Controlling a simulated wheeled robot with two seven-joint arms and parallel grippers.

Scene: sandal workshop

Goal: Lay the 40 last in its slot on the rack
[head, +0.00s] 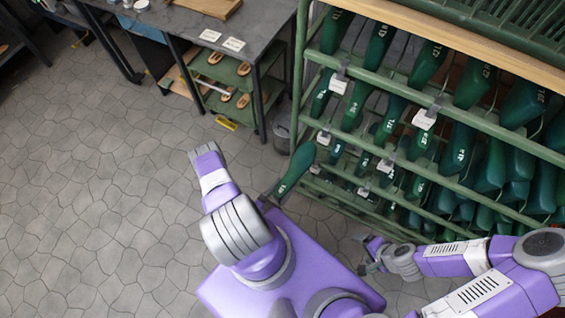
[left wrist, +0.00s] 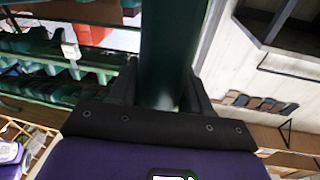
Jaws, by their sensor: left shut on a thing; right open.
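My left gripper (head: 272,196) is shut on a dark green last (head: 296,167), held tilted beside the left end of the rack. The last's number cannot be read. In the left wrist view, the last (left wrist: 167,50) stands up between the dark fingers of the left gripper (left wrist: 160,98). The green rack (head: 470,112) fills the right of the head view, with several green lasts lying in rows on its rails. Which slot belongs to the 40 cannot be told. My right gripper (head: 366,258) is open and empty, low in front of the rack's lower rows.
White tags (head: 424,119) hang on the rack's rails. A green crate (head: 510,35) stands on the rack's wooden top. A grey workbench (head: 235,38) with sandal soles on its lower shelves is left of the rack, a grey bin (head: 282,131) between them. The stone floor (head: 90,190) at left is clear.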

